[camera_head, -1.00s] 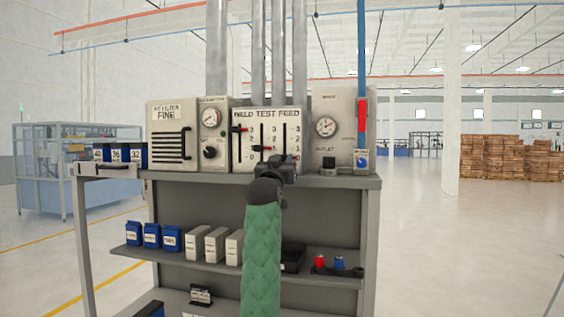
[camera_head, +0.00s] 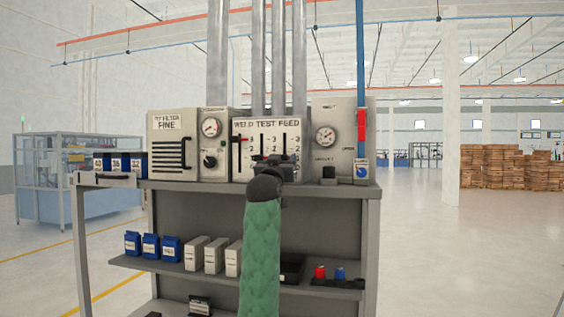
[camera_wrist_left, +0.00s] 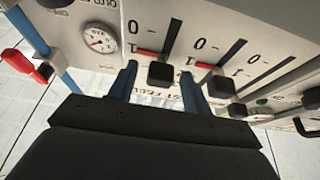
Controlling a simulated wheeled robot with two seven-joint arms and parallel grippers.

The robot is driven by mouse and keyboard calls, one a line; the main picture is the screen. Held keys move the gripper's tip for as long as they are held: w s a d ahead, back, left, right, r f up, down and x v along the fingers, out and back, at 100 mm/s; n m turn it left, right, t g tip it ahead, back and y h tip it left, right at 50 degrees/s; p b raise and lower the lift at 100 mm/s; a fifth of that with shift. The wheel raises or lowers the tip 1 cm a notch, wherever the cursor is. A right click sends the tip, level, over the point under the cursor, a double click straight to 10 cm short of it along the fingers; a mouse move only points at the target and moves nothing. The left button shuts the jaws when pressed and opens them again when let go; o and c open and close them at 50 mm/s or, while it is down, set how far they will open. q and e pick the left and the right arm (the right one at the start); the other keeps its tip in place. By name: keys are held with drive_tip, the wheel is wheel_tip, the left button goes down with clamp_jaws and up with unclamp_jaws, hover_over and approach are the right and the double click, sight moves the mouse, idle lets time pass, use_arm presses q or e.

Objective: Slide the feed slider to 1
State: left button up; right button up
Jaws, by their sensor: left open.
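The feed slider is the right one of the weld test feed panel (camera_head: 239,172). My left gripper (camera_head: 273,160) is in front of the panel's lower part and hides the feed knob in the head view. The upside-down left wrist view shows the black feed knob (camera_wrist_left: 160,74) between my open fingers, not clamped. Its red pointer (camera_wrist_left: 150,53) is about level with the 1 mark. The middle slider's black knob (camera_wrist_left: 221,88) is just beside the other finger, its pointer also near 1. My right gripper is out of view.
The weld slider's red pointer (camera_head: 240,139) sits high on the left. A gauge box (camera_head: 350,108) stands to the right, and a dial box (camera_head: 213,140) to the left.

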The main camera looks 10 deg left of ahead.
use_arm(q)
drive_tip(key=b+v, duration=0.5)
drive_tip(key=v, duration=0.2)
drive_tip(key=shift+s+f, duration=0.2)
drive_tip(key=shift+s, duration=0.15)
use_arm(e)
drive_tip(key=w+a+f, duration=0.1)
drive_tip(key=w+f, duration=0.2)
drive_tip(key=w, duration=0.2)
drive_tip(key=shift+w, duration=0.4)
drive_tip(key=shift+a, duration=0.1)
